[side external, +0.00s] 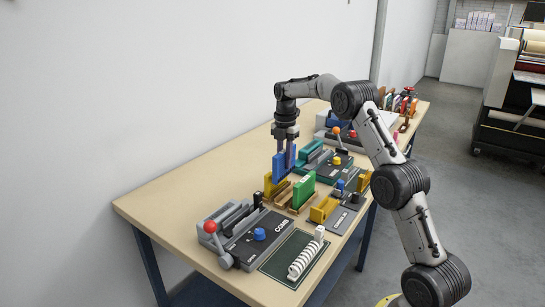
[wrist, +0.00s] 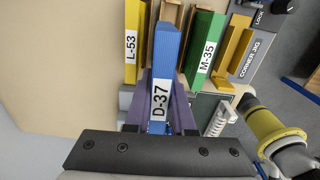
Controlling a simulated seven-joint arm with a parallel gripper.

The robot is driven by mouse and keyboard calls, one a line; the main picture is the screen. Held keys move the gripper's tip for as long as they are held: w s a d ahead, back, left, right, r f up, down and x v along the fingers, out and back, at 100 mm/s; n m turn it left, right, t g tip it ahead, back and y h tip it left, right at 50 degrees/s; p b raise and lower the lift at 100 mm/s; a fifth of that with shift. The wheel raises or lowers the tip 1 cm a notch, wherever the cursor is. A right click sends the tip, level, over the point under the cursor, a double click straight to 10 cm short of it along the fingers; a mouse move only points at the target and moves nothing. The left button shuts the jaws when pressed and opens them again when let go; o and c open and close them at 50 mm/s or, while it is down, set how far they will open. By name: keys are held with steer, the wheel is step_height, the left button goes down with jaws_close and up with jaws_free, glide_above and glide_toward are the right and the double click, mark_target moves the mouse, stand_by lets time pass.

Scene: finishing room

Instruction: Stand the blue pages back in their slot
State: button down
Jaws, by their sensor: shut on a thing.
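My gripper (side external: 287,160) is shut on the blue pages (side external: 279,168), a block labelled D-37. In the wrist view the blue pages (wrist: 166,48) sit between my two purple fingers. They are upright in the side view, at the wooden rack (side external: 287,202), higher than the yellow pages (side external: 271,187) and green pages (side external: 303,192). In the wrist view they lie between yellow L-53 (wrist: 132,70) and green M-35 (wrist: 203,45). Bare wood of the rack (wrist: 172,13) shows beyond the blue block's end. Its lower edge is hidden, so I cannot tell whether it is in a slot.
A grey comb machine (side external: 245,240) with a red-knobbed lever stands in front of the rack. A green mat (side external: 278,264) with a white comb lies beside it. A corner jig (side external: 335,215) is right of the rack, a teal machine (side external: 320,160) behind. The table's left side is clear.

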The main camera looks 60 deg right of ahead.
steer(key=shift+m, duration=0.3)
steer(key=shift+s+d+f, duration=0.2)
steer(key=shift+d+f, duration=0.15)
steer(key=shift+f, duration=0.95)
steer(key=shift+s+d+f, duration=0.15)
steer(key=shift+d+f, duration=0.15)
steer(key=shift+f, duration=0.95)
steer(key=shift+s+d+f, duration=0.2)
steer(key=shift+d+f, duration=0.15)
steer(key=shift+f, duration=0.95)
steer(key=shift+f, duration=0.65)
steer(key=c, duration=1)
jaws_free()
steer(key=shift+c, duration=0.2)
step_height(320, 180, up, 11)
